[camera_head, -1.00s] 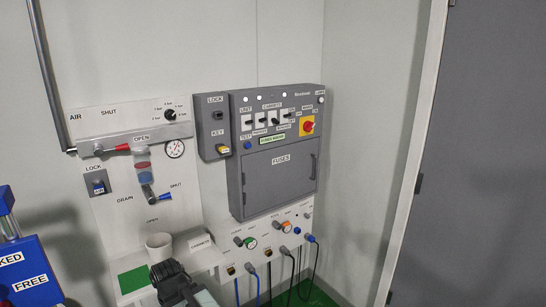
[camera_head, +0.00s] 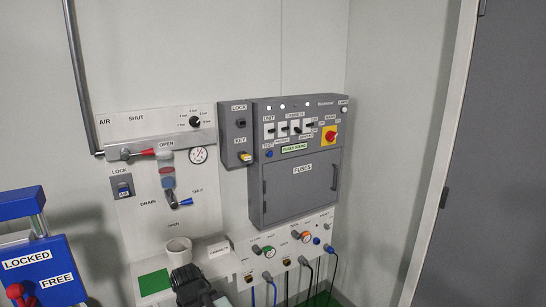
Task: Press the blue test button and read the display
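The blue test button (camera_head: 269,154) is a small round knob on the upper left of the grey fuse cabinet (camera_head: 257,195), beside the word TEST. The display (camera_head: 295,148) is a small pale green strip right of the button; its text is too small to read surely. My gripper (camera_head: 190,290) shows as a dark shape at the bottom, below and left of the cabinet and well apart from the button. Its fingertips cannot be made out.
A red knob on a yellow plate (camera_head: 337,128) and several switches (camera_head: 284,128) sit near the display. The key box (camera_head: 237,122) is left of the cabinet. A white cup (camera_head: 179,249) stands on the shelf below. A blue LOCKED/FREE unit (camera_head: 42,264) is at left.

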